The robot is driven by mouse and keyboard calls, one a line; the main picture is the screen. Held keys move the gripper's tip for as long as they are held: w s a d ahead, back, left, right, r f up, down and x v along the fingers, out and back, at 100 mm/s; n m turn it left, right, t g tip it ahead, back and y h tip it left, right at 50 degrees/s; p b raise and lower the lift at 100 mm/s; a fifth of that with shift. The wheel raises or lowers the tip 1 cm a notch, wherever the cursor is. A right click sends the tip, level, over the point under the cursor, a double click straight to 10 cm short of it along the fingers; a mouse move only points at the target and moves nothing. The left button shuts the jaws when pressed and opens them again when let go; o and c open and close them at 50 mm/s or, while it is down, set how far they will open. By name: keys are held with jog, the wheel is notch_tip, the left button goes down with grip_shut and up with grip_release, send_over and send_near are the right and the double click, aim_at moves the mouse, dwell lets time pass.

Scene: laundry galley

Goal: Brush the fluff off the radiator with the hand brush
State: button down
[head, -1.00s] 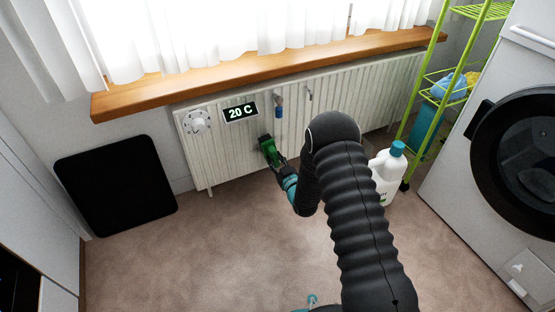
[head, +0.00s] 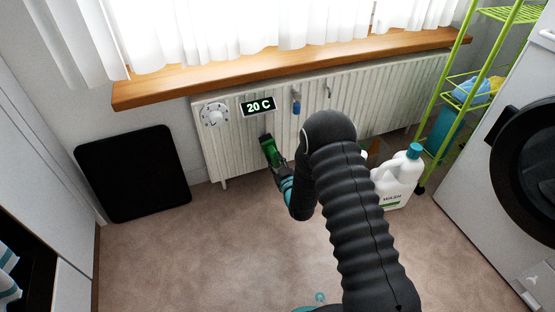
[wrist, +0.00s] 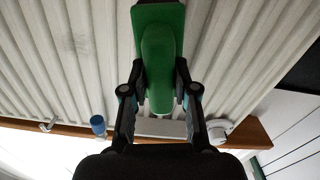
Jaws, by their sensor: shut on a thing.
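The green hand brush (head: 268,149) is in my gripper (head: 278,166), against or just in front of the left part of the white ribbed radiator (head: 355,105). In the wrist view the brush (wrist: 160,45) points away from me, with a jaw of my gripper (wrist: 160,88) shut on each side of its handle. Its bristles are hidden, so I cannot tell whether they touch the ribs. Faint grey smudges (wrist: 72,46) show on the radiator (wrist: 225,60) to the left of the brush in the wrist view; they may be fluff.
A dial (head: 214,114), a 20 C display (head: 259,106) and a hanging blue item (head: 296,103) are on the radiator. A wooden sill (head: 200,82) juts out above. A white jug (head: 399,180), green rack (head: 437,110) and washer (head: 500,190) stand right. A black panel (head: 132,172) leans left.

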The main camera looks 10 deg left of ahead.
jog(key=shift+s+a, duration=0.25)
jog(key=shift+a, duration=0.05)
jog(key=shift+r, duration=0.1)
jog(key=shift+w+r, duration=0.1)
jog(key=shift+w, duration=0.05)
jog(key=shift+w+d+r, duration=0.1)
jog(key=shift+w+d, duration=1.15)
jog(key=shift+d, duration=0.2)
jog(key=shift+w+d, duration=3.65)
jog(key=shift+d, duration=2)
jog(key=s+a, duration=0.6)
jog(key=a, duration=0.2)
jog(key=shift+a, duration=0.35)
